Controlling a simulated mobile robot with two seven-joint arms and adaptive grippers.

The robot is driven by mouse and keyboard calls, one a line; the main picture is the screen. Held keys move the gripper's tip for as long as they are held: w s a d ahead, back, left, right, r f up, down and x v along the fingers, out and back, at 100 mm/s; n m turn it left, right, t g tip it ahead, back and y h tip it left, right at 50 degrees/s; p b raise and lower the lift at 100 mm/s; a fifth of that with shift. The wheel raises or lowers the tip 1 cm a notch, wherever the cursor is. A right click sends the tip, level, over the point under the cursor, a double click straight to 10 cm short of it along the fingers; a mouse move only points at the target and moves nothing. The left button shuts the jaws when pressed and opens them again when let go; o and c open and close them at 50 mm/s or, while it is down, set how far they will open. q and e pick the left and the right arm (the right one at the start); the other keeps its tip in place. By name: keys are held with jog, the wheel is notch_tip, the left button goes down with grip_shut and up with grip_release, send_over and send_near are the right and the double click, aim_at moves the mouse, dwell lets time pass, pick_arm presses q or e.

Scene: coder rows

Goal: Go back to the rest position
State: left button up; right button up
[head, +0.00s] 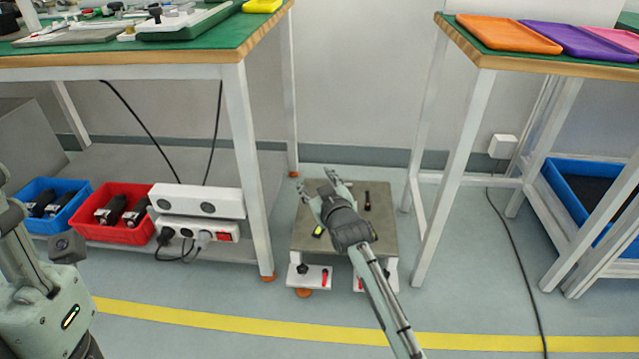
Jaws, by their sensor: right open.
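My right gripper (316,178) is in the middle of the head view, at the end of my right arm, which comes in from the bottom right. Its fingers are spread apart, with nothing seen between them. It is over the back left part of a low stand with a grey-brown top (382,232); I cannot tell its height above the top. My left arm shows at the left edge, but its gripper is not in view.
A green-topped workbench (215,47) stands at left, with a red bin (92,232), a blue bin (45,224) and a white socket block (198,202) beneath. Another bench at right bears an orange tray (508,33). A small dark object (367,201) lies on the stand.

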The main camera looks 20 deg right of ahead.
jog(key=shift+s+a+r, duration=0.1)
jog(key=shift+s+r, duration=0.15)
jog(key=shift+r, duration=0.15)
